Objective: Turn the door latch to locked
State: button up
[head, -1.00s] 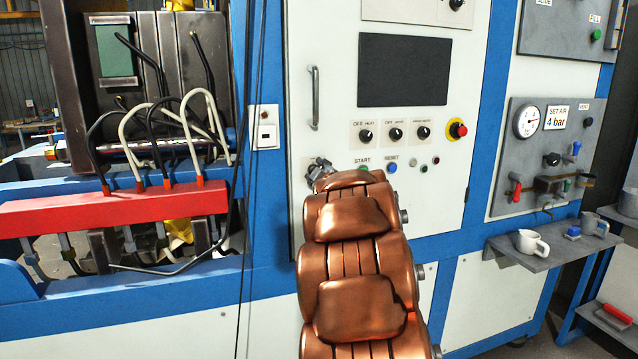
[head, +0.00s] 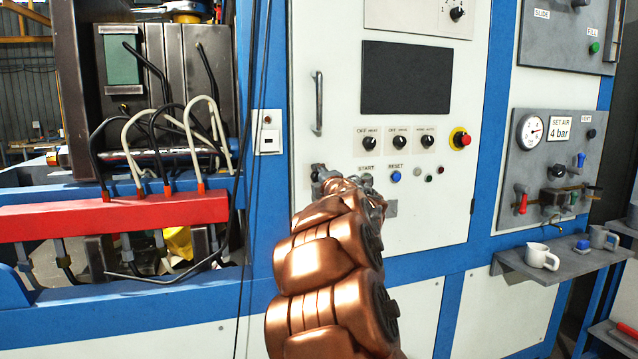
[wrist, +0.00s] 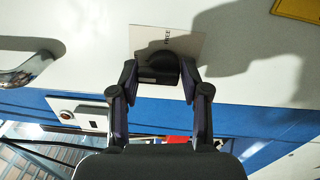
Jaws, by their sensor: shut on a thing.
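The door latch is a dark rounded knob (wrist: 157,66) on a pale plate (wrist: 192,42) in the wrist view. Short lettering on the plate looks like "FREE", though it is small. My gripper (wrist: 158,88) has a finger on each side of the knob and is shut on it. In the head view my gripper (head: 322,178) is at the left side of the white cabinet door (head: 425,215), below its upright handle (head: 318,103). There, my gripper and wrist hide most of the latch. I cannot tell the knob's exact angle.
Three selector knobs (head: 397,134) and a red emergency button (head: 461,139) sit above and right of my gripper. START and RESET (head: 395,176) buttons are close by. Dark cables (head: 249,200) hang to the left. A shelf (head: 550,270) with mugs is at right.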

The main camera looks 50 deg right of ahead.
jog(key=shift+s+d+f+n, duration=0.1)
jog(key=shift+d+f+n, duration=0.2)
jog(key=shift+f, duration=0.45)
jog(key=o, duration=0.9)
jog(key=shift+r, duration=0.2)
jog(key=shift+a+r, duration=0.15)
jog(key=shift+r, duration=0.15)
jog(key=shift+v, duration=5.85)
jog(key=shift+a+r, duration=0.1)
